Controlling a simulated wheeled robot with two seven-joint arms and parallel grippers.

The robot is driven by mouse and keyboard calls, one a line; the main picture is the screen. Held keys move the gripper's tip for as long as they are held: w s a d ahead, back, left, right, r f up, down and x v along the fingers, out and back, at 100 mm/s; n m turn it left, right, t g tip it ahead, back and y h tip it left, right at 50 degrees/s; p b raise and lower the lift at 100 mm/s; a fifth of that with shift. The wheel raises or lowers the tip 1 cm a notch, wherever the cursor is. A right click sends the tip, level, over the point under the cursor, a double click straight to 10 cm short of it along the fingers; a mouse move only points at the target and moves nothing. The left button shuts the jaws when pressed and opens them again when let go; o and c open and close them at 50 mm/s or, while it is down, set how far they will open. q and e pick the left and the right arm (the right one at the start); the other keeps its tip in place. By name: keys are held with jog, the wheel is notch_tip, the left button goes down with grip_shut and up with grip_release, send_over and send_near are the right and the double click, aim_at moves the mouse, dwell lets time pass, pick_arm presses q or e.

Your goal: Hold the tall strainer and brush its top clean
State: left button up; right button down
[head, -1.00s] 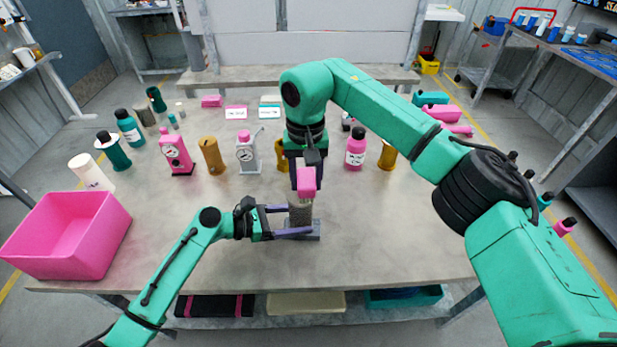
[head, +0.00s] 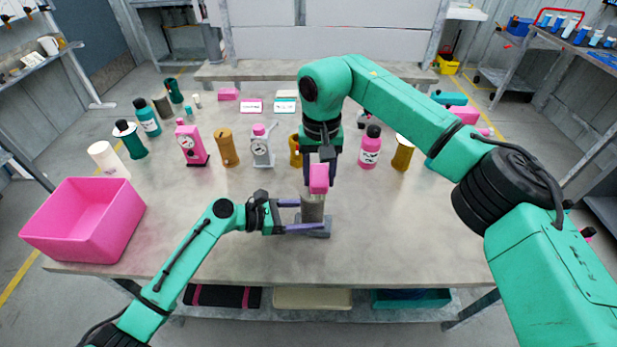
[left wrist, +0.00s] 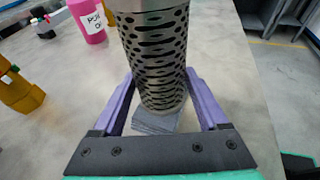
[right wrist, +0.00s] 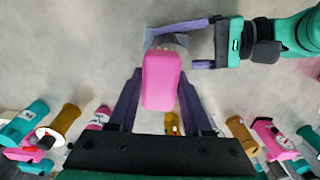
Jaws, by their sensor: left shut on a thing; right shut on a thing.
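The tall strainer (head: 313,211) is a grey perforated metal cylinder standing upright on a dark grey base (head: 314,231) near the front of the table. My left gripper (head: 303,214) is shut on the strainer from the left; the left wrist view shows the holed wall (left wrist: 160,60) between its purple fingers. My right gripper (head: 320,172) points down above it, shut on the brush, whose pink block (head: 319,179) sits right at the strainer's top. In the right wrist view the pink block (right wrist: 161,82) covers most of the strainer top, so its surface and any bristles are hidden.
A pink bin (head: 85,222) stands at the table's left front. A row of pumps and bottles stands behind the strainer, including a grey pump (head: 262,148), an ochre cylinder (head: 226,149) and a pink bottle (head: 370,148). The front right of the table is clear.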

jog(key=shift+w+d, duration=0.3)
jog(key=shift+d, duration=0.5)
jog(key=shift+r, duration=4.05)
pick_arm(q)
jog(key=o, duration=0.9)
jog(key=v, duration=1.2)
jog(key=shift+s, duration=0.1)
pick_arm(e)
jog(key=shift+f, duration=0.1)
